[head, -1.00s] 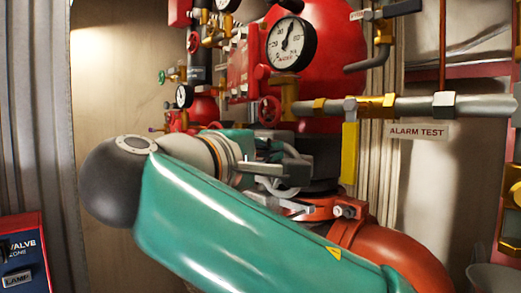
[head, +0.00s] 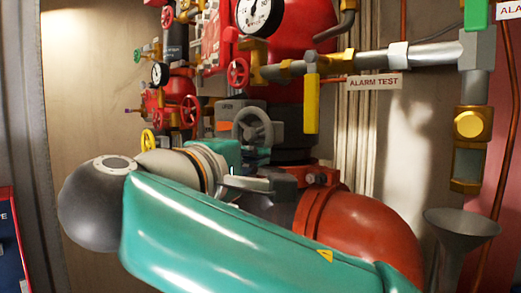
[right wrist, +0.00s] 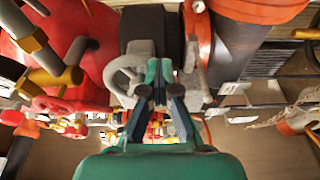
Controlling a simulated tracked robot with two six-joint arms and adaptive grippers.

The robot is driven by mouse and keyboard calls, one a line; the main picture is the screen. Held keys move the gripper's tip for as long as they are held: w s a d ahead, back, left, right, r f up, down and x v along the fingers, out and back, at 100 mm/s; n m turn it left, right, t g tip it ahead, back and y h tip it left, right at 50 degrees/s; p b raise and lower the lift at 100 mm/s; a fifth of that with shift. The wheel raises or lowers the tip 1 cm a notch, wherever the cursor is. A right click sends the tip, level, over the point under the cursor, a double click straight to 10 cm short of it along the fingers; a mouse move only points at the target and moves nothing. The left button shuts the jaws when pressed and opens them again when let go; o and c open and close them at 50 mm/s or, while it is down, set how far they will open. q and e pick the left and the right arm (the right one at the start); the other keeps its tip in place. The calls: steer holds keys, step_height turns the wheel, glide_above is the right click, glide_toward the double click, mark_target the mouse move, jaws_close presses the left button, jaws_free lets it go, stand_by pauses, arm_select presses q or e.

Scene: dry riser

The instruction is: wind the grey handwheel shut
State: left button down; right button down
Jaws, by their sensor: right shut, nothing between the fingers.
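In the right wrist view the grey handwheel (right wrist: 122,78) shows to the left of the fingertips, partly hidden behind the fingers. My left gripper is not in view.
An orange-red pipe elbow (head: 368,235) stands right of the gripper. A yellow lever (head: 311,103) hangs right of the wheel, near the alarm test label (head: 374,82). Red handwheels (head: 238,72) and a gauge (head: 258,14) are above. A grey funnel (head: 461,224) is at right.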

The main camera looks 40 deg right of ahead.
steer(key=a, duration=0.1)
steer(key=w+a+p, duration=0.1)
steer(key=w+a+f, duration=0.1)
steer(key=a, duration=0.1)
stand_by(0.6)
steer(key=shift+a, duration=0.1)
